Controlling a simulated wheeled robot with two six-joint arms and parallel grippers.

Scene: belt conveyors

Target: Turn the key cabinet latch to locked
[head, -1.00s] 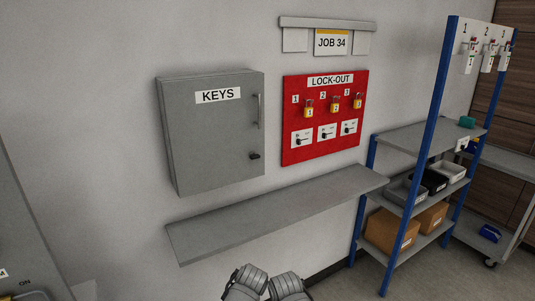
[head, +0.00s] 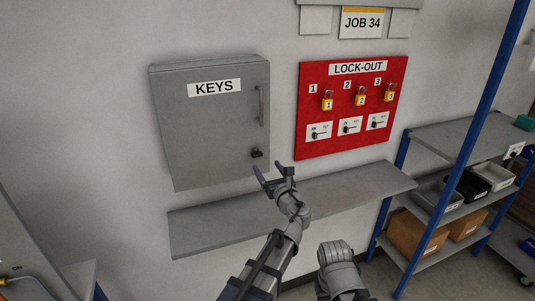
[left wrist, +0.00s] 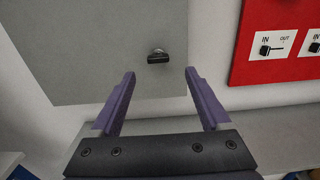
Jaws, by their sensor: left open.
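The grey key cabinet (head: 205,130), labelled KEYS, hangs on the wall with its door shut. Its small black latch (head: 256,153) sits near the lower right corner of the door, below the vertical handle. In the left wrist view the latch (left wrist: 158,57) looks like a dark horizontal bar, ahead of the fingertips and between their lines. My left gripper (head: 273,173) is open and empty, just below and right of the latch, not touching it. Its two purple fingers show in the left wrist view (left wrist: 160,76). My right gripper is not in view; only part of my right arm shows at the bottom.
A grey wall shelf (head: 345,194) runs below the cabinet, close under my left gripper. A red LOCK-OUT board (head: 345,145) with yellow padlocks and switches is to the right. A blue-framed rack (head: 388,213) with bins and boxes stands further right.

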